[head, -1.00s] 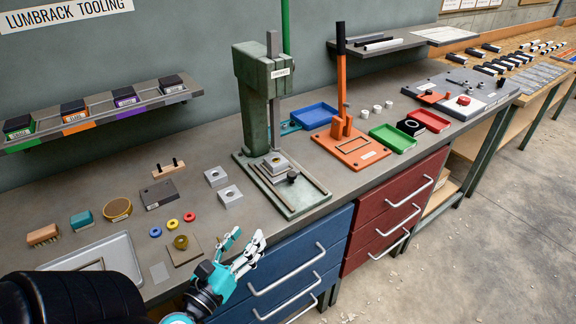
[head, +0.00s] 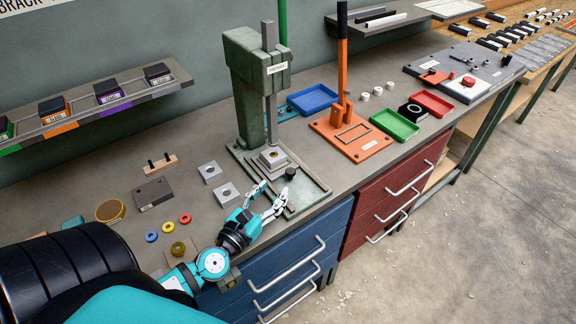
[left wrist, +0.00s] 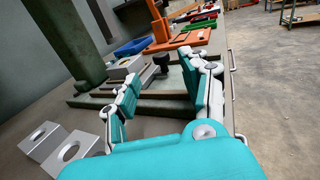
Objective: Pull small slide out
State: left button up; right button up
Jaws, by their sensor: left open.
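The small slide with its black knob (head: 291,173) sits in the grey-green base of the fly press (head: 256,90). A light grey block with a round brass-coloured insert (head: 272,158) rests on it under the ram. In the left wrist view the knob (left wrist: 161,63) stands upright beyond my fingers, between them in the picture. My left gripper (head: 273,193) is open and empty at the front edge of the press base, close to the knob but apart from it. The fingers also show in the left wrist view (left wrist: 168,88). My right gripper is out of view.
Two loose grey blocks with holes (head: 228,194) (head: 210,172) lie left of the press. An orange lever press (head: 350,138), a blue tray (head: 312,99) and a green tray (head: 394,124) stand to the right. Blue drawers (head: 285,270) with handles are below the bench edge.

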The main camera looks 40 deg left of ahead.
aim_at(288, 174)
pick_arm(q)
jog(key=w+p, duration=0.1)
jog(key=w, duration=0.6)
jog(key=shift+w+a+p, duration=0.2)
jog(key=shift+w+p, duration=0.05)
jog(key=shift+p, duration=0.1)
jog(key=shift+w, duration=0.35)
grip_shut()
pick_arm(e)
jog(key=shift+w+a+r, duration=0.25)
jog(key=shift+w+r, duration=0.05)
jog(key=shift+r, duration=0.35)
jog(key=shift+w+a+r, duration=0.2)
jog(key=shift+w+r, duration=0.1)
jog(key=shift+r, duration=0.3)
